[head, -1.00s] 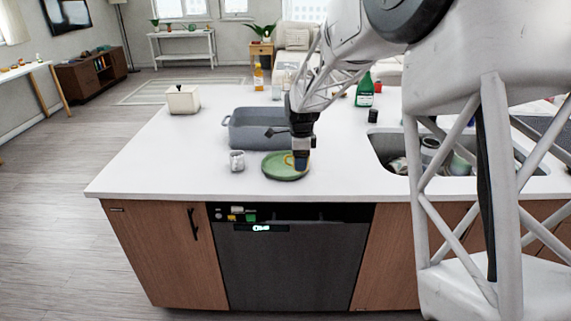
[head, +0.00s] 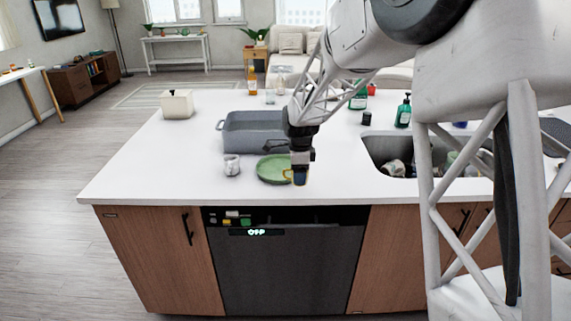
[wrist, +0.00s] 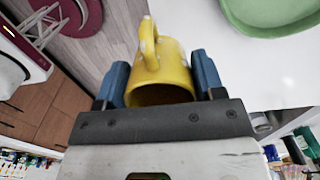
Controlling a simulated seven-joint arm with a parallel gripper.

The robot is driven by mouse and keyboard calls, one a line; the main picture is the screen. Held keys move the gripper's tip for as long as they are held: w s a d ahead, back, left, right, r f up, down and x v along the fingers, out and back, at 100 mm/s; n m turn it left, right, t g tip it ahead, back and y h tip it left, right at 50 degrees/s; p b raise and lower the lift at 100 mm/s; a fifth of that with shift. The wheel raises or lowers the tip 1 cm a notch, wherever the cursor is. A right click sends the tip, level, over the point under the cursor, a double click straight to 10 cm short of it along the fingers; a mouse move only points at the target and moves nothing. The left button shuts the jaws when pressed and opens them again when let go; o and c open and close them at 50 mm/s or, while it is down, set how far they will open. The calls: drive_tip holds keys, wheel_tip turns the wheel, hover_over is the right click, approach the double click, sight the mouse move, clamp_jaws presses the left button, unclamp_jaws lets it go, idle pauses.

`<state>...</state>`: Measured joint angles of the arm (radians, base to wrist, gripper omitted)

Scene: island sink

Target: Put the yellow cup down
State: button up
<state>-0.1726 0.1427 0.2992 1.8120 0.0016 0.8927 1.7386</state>
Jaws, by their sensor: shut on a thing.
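My gripper (wrist: 160,88) is shut on the yellow cup (wrist: 165,78), with a blue finger on each side of it. The cup's handle points up in the wrist view. In the head view my gripper (head: 301,180) is at the right front edge of the green plate (head: 272,168), and only a sliver of the yellow cup (head: 288,175) shows beside it. The green plate also shows at the top right of the wrist view (wrist: 275,30), apart from the cup. I cannot tell whether the cup touches the counter.
The white counter (head: 150,165) is clear at the left and along the front edge. A small whitish cup (head: 232,165) stands left of the plate. A grey basin (head: 255,130) is behind it. The sink (head: 375,150) is at the right.

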drive_tip(key=w+a, duration=0.1)
drive_tip(key=w, duration=0.4)
drive_tip(key=w+f, duration=0.1)
drive_tip(key=w, duration=0.4)
drive_tip(key=w+a, duration=0.1)
drive_tip(key=w, duration=0.4)
drive_tip(key=shift+w+a+f, duration=0.1)
drive_tip(key=shift+a+f, duration=0.15)
drive_tip(key=shift+a, duration=0.05)
drive_tip(key=shift+f, duration=1.75)
drive_tip(key=shift+f, duration=0.15)
drive_tip(key=o, duration=1)
drive_tip(key=shift+c, duration=0.2)
wheel_tip(320, 180, up, 12)
